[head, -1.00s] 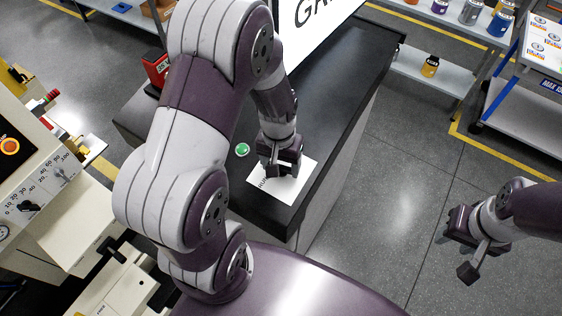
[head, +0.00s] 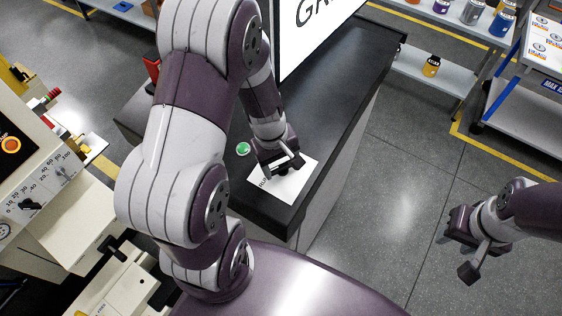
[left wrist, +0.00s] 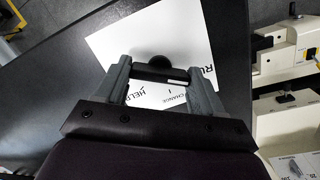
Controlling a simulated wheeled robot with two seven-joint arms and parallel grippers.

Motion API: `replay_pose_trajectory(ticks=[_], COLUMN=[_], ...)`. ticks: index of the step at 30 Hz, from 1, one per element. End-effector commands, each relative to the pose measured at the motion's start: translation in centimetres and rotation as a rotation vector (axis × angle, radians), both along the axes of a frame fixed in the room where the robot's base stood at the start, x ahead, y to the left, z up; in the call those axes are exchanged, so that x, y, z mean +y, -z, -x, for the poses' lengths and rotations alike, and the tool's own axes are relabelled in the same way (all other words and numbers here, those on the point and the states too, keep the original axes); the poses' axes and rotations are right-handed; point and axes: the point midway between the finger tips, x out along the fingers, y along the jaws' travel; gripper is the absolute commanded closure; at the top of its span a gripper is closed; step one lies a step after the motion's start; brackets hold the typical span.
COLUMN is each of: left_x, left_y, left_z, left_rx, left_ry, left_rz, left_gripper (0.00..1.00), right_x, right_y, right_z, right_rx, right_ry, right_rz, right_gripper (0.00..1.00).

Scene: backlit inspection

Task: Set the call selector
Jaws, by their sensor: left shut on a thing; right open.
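The call selector is a black knob (left wrist: 153,63) on a white label plate (left wrist: 115,45) on the dark counter (head: 335,100). The plate (head: 297,190) also shows in the head view, partly covered by my left gripper (head: 285,168). In the left wrist view my left gripper (left wrist: 160,74) has its two fingers on either side of the knob's bar, shut on it. Printed words "HELP", "CHANGE" and a cut-off "RU" show around the knob. Which word the knob points at cannot be told. My right gripper (head: 457,256) is open and empty, above the floor at the right.
A green button (head: 243,149) sits on the counter just left of the plate. A lit sign (head: 310,30) stands at the counter's back. A beige machine (head: 40,180) is at the left, a shelf cart (head: 525,100) at the right. The floor between is clear.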

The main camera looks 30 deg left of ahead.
Motion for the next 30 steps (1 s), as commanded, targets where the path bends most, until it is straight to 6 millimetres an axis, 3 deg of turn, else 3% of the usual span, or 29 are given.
replay_pose_trajectory(ticks=[20, 21, 23, 30], left_x=[0.09, 0.09, 0.07, 0.04], left_y=[-0.16, -0.16, -0.14, -0.08], left_z=[-0.20, -0.20, -0.18, -0.08], left_rx=[-0.006, -0.006, -0.006, -0.002], left_ry=[-0.059, -0.059, -0.058, -0.057], left_rz=[0.007, 0.007, 0.007, 0.008], left_gripper=[0.62, 0.22, 0.06, 0.06], right_x=[0.00, 0.00, 0.00, 0.00], right_y=[0.01, 0.01, 0.01, 0.03], right_z=[0.00, 0.00, 0.00, 0.00], right_rx=[0.000, 0.000, 0.000, 0.000], right_ry=[0.000, 0.000, 0.000, 0.000], right_rz=[0.000, 0.000, 0.000, 0.000], right_gripper=[0.57, 0.57, 0.57, 0.57])
